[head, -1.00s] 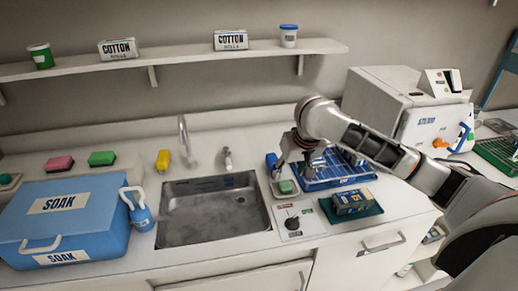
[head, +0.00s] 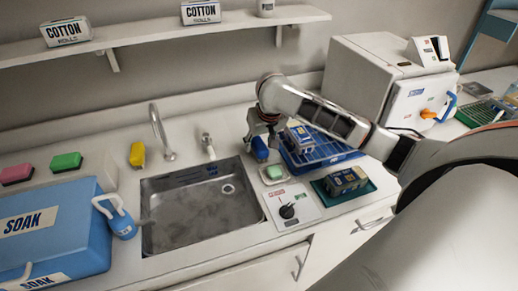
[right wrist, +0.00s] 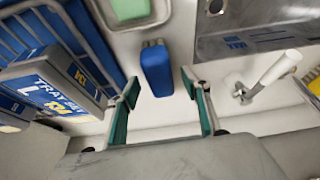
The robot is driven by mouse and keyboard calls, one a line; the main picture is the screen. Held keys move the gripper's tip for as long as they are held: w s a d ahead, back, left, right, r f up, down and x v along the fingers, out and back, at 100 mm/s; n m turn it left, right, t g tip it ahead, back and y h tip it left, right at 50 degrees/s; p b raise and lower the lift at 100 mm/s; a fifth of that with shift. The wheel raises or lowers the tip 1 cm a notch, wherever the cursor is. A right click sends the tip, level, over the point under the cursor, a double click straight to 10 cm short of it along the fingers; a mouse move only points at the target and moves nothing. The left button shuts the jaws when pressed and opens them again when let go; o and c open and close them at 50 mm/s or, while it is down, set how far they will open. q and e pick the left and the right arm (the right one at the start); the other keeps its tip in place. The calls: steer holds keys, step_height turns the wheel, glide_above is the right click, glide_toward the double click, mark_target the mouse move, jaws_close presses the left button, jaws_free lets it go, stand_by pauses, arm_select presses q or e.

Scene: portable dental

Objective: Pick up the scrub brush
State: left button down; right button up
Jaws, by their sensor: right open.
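The gripper is open and empty. My left gripper does not show.
A soap dish (head: 274,174) sits close in front of the blue thing. The blue rack (head: 318,157) with a tray-set box (head: 299,136) is close on the right.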

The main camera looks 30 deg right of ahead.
steer(key=shift+w+f, duration=0.2)
steer(key=shift+f, duration=0.3)
steer(key=shift+f, duration=0.25)
stand_by(0.4)
steer(key=c, duration=1.2)
